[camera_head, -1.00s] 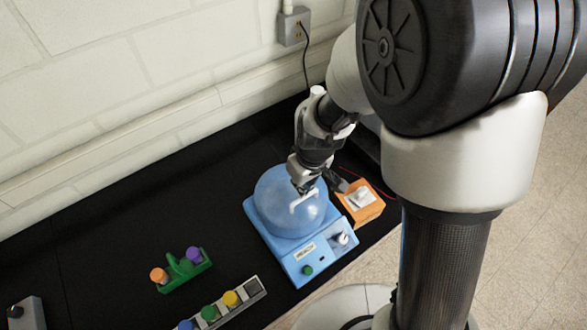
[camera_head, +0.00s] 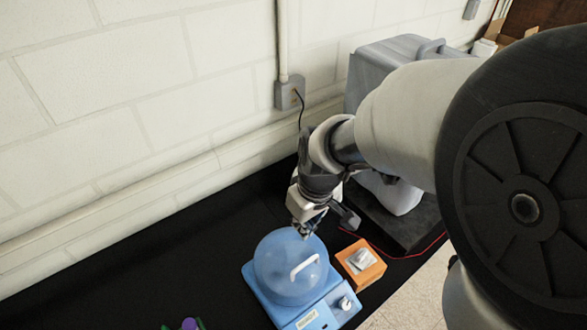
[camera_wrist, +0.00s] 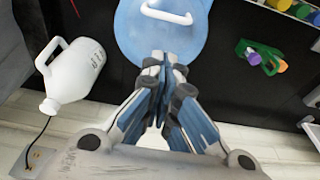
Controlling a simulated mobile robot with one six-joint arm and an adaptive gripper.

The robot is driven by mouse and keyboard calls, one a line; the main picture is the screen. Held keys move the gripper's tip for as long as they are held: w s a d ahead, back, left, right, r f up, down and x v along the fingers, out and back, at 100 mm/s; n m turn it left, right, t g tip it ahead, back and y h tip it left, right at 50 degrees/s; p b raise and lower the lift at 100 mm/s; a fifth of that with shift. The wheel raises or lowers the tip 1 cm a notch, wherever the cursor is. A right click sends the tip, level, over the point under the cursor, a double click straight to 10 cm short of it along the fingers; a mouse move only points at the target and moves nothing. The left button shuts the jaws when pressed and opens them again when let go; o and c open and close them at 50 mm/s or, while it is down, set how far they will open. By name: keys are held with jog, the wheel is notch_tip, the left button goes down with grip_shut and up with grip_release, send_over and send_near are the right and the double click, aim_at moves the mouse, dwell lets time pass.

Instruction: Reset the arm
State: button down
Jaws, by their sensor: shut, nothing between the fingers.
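My gripper (camera_head: 306,233) is at the end of my arm, above the rear edge of a blue domed device in the head view. It also shows in the wrist view (camera_wrist: 162,68), with its fingers together and nothing between them. The domed device has a translucent blue lid (camera_head: 280,262) with a white handle, on a light blue base (camera_head: 330,306) with a knob. In the wrist view the lid (camera_wrist: 128,30) lies just beyond the fingertips. I cannot tell whether the fingertips touch it.
An orange box (camera_head: 372,272) stands right of the domed device. A grey case (camera_head: 377,66) stands behind my arm. A green rack (camera_wrist: 262,55) and several coloured caps are at right.

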jog(key=s+d+f+m+t+b, duration=0.1)
jog(key=s+d+f+m+b, duration=0.1)
jog(key=s+b, duration=0.3)
jog(key=s+d+f+m+t+b, duration=0.1)
jog(key=s+d+f+b, duration=0.3)
jog(key=b, duration=0.5)
jog(key=s+d+f+m+t+h+b, duration=0.1)
jog(key=s+d+f+m+b, duration=0.1)
jog(key=s+b, duration=0.5)
jog(key=shift+s+d+f+m, duration=0.3)
jog(key=shift+d+f+m, duration=0.1)
jog(key=shift+d+m, duration=0.5)
